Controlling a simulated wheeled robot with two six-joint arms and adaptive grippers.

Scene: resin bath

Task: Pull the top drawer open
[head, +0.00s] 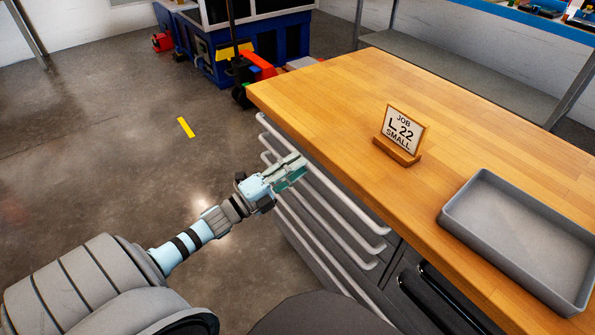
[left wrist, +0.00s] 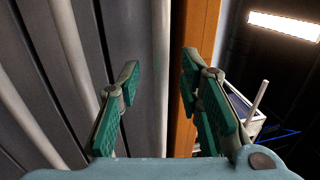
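The cabinet under the wooden worktop (head: 430,190) has a stack of drawers with long pale bar handles. The top drawer's handle (head: 350,205) runs just below the worktop edge, and the drawer looks shut. My left gripper (head: 292,172) is at this handle, near the middle of its length. In the left wrist view, the gripper (left wrist: 160,105) is open, with green pads apart. A pale handle bar (left wrist: 161,60) shows between the fingers, with no clear contact. My right gripper is not in view.
A job sign (head: 399,135) and a grey tray (head: 520,235) stand on the worktop. Lower drawer handles (head: 325,225) lie close beneath the gripper. A red pallet jack (head: 258,65) stands behind.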

